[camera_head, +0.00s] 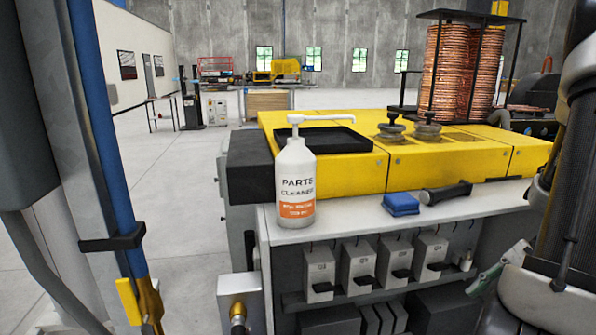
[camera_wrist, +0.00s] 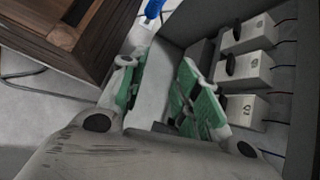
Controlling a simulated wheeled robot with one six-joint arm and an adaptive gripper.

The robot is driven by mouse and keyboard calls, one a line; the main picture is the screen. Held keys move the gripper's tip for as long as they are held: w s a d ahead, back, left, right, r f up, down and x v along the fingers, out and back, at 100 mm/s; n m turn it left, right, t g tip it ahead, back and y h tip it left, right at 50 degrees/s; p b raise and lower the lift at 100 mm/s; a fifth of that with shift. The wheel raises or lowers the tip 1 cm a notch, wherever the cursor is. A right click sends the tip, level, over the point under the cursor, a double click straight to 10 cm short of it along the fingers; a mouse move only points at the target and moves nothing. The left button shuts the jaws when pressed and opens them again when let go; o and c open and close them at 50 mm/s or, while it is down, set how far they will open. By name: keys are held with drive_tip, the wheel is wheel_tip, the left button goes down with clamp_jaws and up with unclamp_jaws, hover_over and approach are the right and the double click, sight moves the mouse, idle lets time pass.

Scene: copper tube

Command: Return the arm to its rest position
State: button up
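My gripper (camera_wrist: 162,70) shows in the wrist view with its two green-padded fingers apart and nothing visible between them. It hangs in front of the grey cabinet side, left of the white numbered boxes (camera_wrist: 246,73). In the head view my arm runs down the right edge, and a bit of green finger (camera_head: 487,279) shows at the lower right, in front of the workbench (camera_head: 345,222). The rest of the gripper is hidden there by the arm and the frame edge.
A brown wooden object (camera_wrist: 62,32) is at upper left in the wrist view.

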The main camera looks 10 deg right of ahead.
drive_tip(key=a+r+n+t+h, duration=0.1)
drive_tip(key=a+r+n+h, duration=0.1)
drive_tip(key=r+n, duration=0.3)
drive_tip(key=s+a+r+n+t+h, duration=0.1)
drive_tip(key=a+r+n+h, duration=0.2)
drive_tip(key=r, duration=0.6)
drive_tip(key=a+r+n+t+h, duration=0.1)
drive_tip(key=a+r+n+h, duration=0.2)
drive_tip(key=r+n, duration=0.4)
drive_tip(key=shift+s+a+r+t, duration=0.2)
drive_tip(key=shift+a+t, duration=0.1)
drive_tip(key=shift+a, duration=0.6)
